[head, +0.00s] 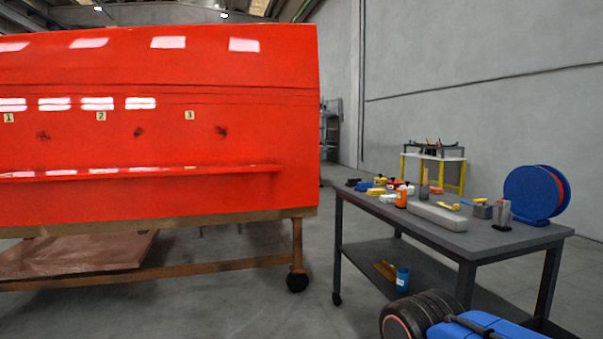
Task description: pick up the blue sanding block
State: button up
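A small blue item (376,191) lies on the left part of the grey workbench (480,240), among several small tools. It looks like the blue sanding block, but it is too small here to be certain. Yellow, white and orange items stand close around it. My gripper is not in view, so I cannot tell its state.
An orange bottle (401,198), a long grey block (437,217) and a blue reel (534,194) also stand on the bench. A large red nosecone (150,140) on a wheeled frame fills the left. Open floor (325,270) lies between frame and bench.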

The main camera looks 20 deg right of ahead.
aim_at(362, 187)
jog(key=i+z, duration=0.1)
jog(key=z, duration=0.25)
jog(key=i+z, duration=0.1)
jog(key=z, duration=0.25)
jog(key=i+j+z, duration=0.3)
jog(key=i, duration=0.35)
jog(key=i+j+z, duration=0.35)
jog(key=i+j, duration=0.2)
